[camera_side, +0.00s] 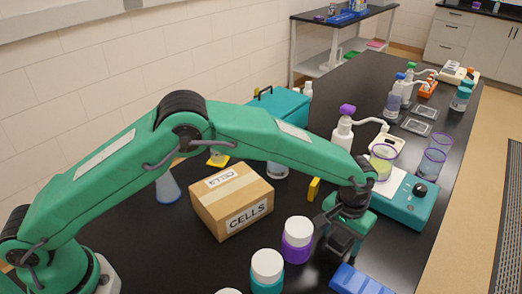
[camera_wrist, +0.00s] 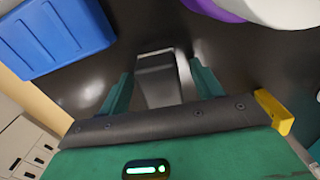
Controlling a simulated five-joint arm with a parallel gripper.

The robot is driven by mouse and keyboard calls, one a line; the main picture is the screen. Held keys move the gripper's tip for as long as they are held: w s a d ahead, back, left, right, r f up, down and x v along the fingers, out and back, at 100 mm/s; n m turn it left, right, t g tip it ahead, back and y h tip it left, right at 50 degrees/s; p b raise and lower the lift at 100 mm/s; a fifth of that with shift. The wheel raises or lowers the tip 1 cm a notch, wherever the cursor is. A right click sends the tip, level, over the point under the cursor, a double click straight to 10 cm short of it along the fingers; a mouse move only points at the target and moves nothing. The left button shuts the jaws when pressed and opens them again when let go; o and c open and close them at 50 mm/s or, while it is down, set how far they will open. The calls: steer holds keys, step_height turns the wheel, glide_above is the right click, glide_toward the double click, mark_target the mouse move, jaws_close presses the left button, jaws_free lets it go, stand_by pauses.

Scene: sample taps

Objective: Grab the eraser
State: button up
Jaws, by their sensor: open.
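My gripper (camera_side: 338,238) is low over the black bench, right of the cardboard box, with its jaws spread. In the wrist view my gripper (camera_wrist: 161,75) shows two green fingers standing apart. Between them is a dark grey block (camera_wrist: 156,85) with a pale edge on top; it looks like the eraser, but I cannot be sure. I cannot tell whether the fingers touch it. In the side view my own gripper and arm hide this spot, so I cannot make out the block there.
A blue rack (camera_wrist: 52,32) lies close by; the side view shows it (camera_side: 358,282) at the front. A purple jar with white lid (camera_side: 297,240) and a teal jar (camera_side: 266,270) stand left. A cardboard box (camera_side: 231,200), a yellow piece (camera_side: 314,189) and a teal device (camera_side: 405,203) are farther back.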

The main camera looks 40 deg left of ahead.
mark_target(342, 235)
stand_by(0.3)
steer(key=c, duration=1.1)
steer(key=shift+o, duration=0.2)
steer(key=shift+r, duration=0.1)
steer(key=shift+r, duration=0.75)
step_height(342, 235, up, 2)
steer(key=shift+r, duration=0.2)
steer(key=s+d+r, duration=0.4)
steer(key=s+r, duration=0.3)
steer(key=s, duration=0.3)
steer(key=shift+s+d, duration=0.25)
steer(key=shift+s, duration=0.15)
